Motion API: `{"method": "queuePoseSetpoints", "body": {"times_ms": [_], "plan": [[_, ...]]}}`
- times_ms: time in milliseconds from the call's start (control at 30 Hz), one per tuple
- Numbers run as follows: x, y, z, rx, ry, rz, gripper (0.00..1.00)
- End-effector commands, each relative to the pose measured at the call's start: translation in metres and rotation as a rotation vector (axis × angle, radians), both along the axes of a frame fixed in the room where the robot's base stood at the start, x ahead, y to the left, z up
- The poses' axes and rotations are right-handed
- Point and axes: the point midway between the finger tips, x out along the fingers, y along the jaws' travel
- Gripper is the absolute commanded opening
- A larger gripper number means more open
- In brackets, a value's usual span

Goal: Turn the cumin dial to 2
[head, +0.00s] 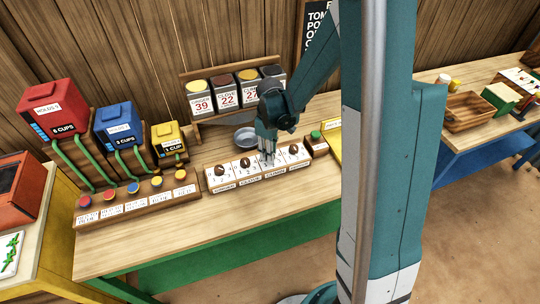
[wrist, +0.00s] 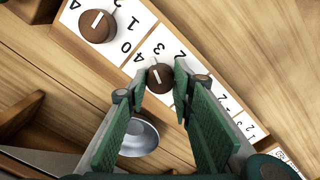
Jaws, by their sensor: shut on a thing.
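The spice dial panel (head: 233,180) is a white strip on a wooden base with a row of round brown knobs. My gripper (head: 267,160) comes down on the third knob from the left, which it mostly hides; its label seems to read cumin. In the wrist view, my gripper (wrist: 152,84) has its green fingers on either side of this brown cumin dial (wrist: 160,79) and is shut on it. A white pointer line shows on the knob. The digits 2, 3 and 4 show beside it; which one the pointer marks I cannot tell.
Neighbouring knobs stand close on both sides, the clove dial (head: 245,163) to the left and another knob (head: 294,149) to the right. A metal bowl (head: 246,137) stands behind. Spice tins (head: 226,91) stand on a rack above. A green button (head: 315,135) sits at the right.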

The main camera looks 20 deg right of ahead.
Motion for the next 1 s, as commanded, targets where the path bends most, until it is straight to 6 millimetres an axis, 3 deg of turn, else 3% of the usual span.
{"method": "queuePoseSetpoints", "body": {"times_ms": [1000], "plan": [[-0.0004,0.0007,-0.0012,0.001,0.001,-0.935,0.12]]}}
